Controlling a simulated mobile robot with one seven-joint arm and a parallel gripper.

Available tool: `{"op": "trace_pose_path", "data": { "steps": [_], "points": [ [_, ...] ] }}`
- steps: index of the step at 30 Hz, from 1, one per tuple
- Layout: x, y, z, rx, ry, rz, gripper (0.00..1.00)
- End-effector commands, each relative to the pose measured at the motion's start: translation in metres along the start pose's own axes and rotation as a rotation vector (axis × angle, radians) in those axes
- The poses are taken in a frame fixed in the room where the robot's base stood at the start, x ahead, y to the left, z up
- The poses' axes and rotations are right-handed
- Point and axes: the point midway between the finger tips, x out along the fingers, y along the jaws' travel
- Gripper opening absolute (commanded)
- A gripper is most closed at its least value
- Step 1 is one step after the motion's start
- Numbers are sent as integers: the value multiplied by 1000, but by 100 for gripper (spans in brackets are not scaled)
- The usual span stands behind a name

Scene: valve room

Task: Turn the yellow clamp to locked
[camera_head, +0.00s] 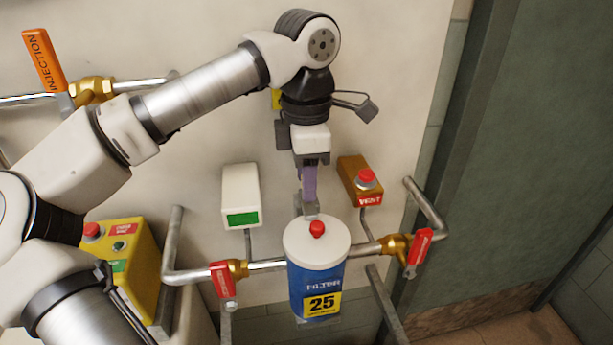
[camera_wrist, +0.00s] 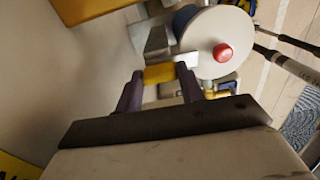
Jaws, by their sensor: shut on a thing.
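My gripper (camera_head: 309,188) reaches down from above to the back of the filter canister. In the wrist view its two purple fingers (camera_wrist: 160,82) are shut on the yellow clamp (camera_wrist: 158,73), a small block between the fingertips. In the head view the clamp is hidden behind my gripper. The filter (camera_head: 316,270) is a blue canister with a white lid, a red knob (camera_head: 317,229) and a "25" label. The lid also shows in the wrist view (camera_wrist: 195,50), beside the clamp. A grey metal bracket (camera_head: 307,206) sits behind the lid at my fingertips. I cannot read the clamp's locked mark.
Red-handled valves stand left (camera_head: 221,281) and right (camera_head: 418,248) of the filter on a pipe. A white box with a green display (camera_head: 241,196) and a VENT button box (camera_head: 360,181) flank my gripper. An orange INJECTION lever (camera_head: 44,61) is upper left.

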Motion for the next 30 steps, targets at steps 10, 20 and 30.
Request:
{"op": "trace_pose_path", "data": {
  "steps": [10,20,30],
  "points": [
    [-1,0,0,-53,0,2,15],
    [-1,1,0,-54,-1,2,39],
    [0,0,0,-52,0,1,60]
  ]
}}
